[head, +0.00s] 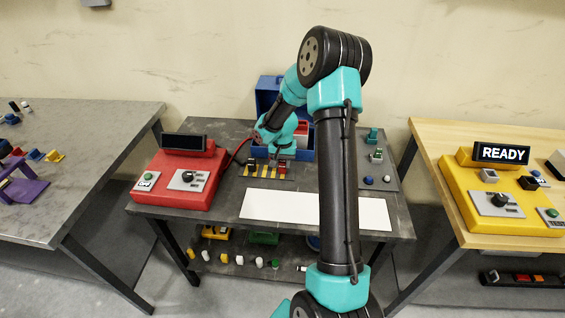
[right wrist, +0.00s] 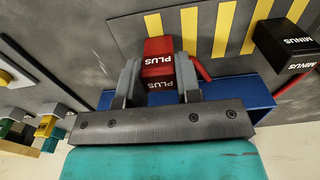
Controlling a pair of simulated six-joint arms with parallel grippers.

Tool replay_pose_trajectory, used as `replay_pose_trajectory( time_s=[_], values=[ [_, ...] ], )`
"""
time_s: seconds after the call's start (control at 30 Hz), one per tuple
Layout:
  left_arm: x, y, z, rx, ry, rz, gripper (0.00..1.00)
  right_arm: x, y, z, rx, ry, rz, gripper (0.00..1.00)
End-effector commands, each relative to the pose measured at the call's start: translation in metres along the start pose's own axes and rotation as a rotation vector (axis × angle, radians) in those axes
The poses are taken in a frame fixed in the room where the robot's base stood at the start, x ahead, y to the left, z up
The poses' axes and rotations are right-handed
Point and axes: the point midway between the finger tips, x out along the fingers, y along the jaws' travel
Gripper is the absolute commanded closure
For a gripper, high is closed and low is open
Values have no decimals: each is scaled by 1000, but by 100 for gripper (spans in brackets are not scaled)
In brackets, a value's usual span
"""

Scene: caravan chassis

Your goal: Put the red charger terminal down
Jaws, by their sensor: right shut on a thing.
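The red charger terminal (right wrist: 158,68), marked PLUS, sits between the two fingers of my right gripper (right wrist: 158,82) in the right wrist view. The gripper is shut on it. The terminal is over or at the edge of a grey plate with yellow stripes (right wrist: 222,30); I cannot tell whether it touches the plate. In the head view my right gripper (head: 278,158) is low over the striped plate (head: 262,177), in front of the blue toolbox (head: 268,85). A black terminal marked MINUS (right wrist: 287,42) lies on the plate. My left gripper is not in view.
The red charger (head: 180,175), its switch showing OFF, stands left on the dark table; a red cable (head: 240,150) runs from it towards my gripper. A white strip (head: 275,207) lies in front. A yellow device (head: 500,200) showing READY stands on the wooden table at right.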

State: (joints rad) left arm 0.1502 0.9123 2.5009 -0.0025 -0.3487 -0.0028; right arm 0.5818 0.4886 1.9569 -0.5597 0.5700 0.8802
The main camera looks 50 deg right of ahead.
Motion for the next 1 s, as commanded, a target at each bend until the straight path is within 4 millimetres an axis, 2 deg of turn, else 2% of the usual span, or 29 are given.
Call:
replay_pose_trajectory(
  time_s=[0.17,0.2,0.43,0.77,1.0],
  values=[
    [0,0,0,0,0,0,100,4,0,0,0,0,0,93],
    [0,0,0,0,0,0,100,3,0,0,0,0,0,65],
    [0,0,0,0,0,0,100,3,0,0,0,0,0,43],
    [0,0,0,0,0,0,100,0,0,0,0,0,0,43],
    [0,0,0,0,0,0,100,-26,0,-1,1,3,-1,43]
  ],
)
